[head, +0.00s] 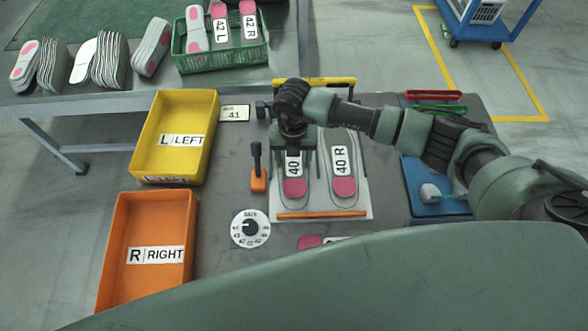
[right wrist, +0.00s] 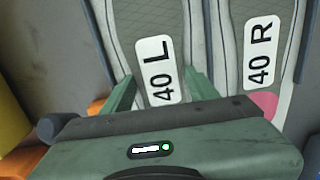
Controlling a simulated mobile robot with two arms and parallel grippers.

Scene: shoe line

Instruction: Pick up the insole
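Two grey insoles with pink heel pads lie side by side on a white board (head: 361,212). The left insole (head: 294,188) carries a 40 L label and the right insole (head: 344,187) a 40 R label. My right gripper (head: 293,150) points down over the 40 L insole and hides its upper part in the head view. In the right wrist view my right gripper (right wrist: 160,77) is open, its fingers on either side of the 40 L label (right wrist: 158,70). Whether they touch the insole I cannot tell. My left gripper is not in view.
A yellow LEFT bin (head: 150,112) and an orange RIGHT bin (head: 121,205) stand at left. A dial (head: 250,229) and an orange-based lever (head: 258,181) sit beside the board. A blue tray (head: 418,183) lies at right. More insoles stand on the back table (head: 120,101).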

